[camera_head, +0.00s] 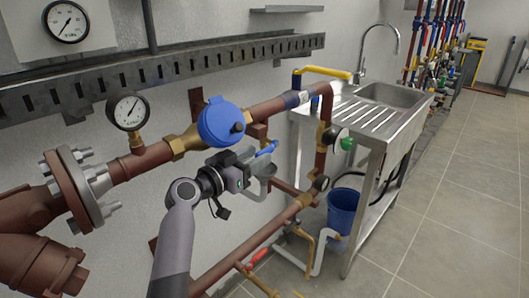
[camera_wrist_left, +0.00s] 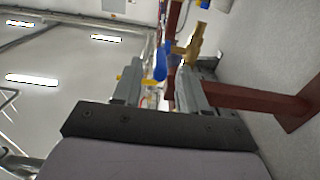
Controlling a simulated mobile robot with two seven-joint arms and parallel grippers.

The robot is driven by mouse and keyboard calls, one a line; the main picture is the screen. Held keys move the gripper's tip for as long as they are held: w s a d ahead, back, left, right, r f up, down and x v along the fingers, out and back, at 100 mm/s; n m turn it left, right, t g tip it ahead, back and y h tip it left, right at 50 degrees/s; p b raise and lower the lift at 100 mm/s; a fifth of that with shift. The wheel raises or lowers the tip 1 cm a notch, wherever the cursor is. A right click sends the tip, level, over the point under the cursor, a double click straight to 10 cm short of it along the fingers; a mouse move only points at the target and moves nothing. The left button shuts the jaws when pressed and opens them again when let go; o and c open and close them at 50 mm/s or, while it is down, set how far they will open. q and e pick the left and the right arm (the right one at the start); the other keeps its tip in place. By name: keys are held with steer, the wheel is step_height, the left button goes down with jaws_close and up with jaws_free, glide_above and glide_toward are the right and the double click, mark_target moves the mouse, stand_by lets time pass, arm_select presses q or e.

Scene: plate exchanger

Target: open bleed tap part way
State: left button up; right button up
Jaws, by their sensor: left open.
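A small tap with a blue lever (camera_head: 266,148), which looks like the bleed tap, is by the pipework left of the sink. In the left wrist view, the blue lever (camera_wrist_left: 161,62) appears in the gap between the fingers, beside a brass body (camera_wrist_left: 194,42). My left gripper (camera_head: 262,172) is open, close to the lever. I cannot tell whether a finger touches it. The fingers also show in the left wrist view (camera_wrist_left: 158,88). The tap's body is mostly hidden behind my gripper in the head view. My right gripper is not in view.
A blue round cap (camera_head: 222,122) and a pressure gauge (camera_head: 128,110) stand on the brown pipe just above my left arm. A yellow lever (camera_head: 322,72) is near the steel sink (camera_head: 390,96). A blue bucket (camera_head: 343,210) stands below. The floor at right is clear.

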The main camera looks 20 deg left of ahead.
arm_select(q)
steer(key=shift+x, duration=1.65)
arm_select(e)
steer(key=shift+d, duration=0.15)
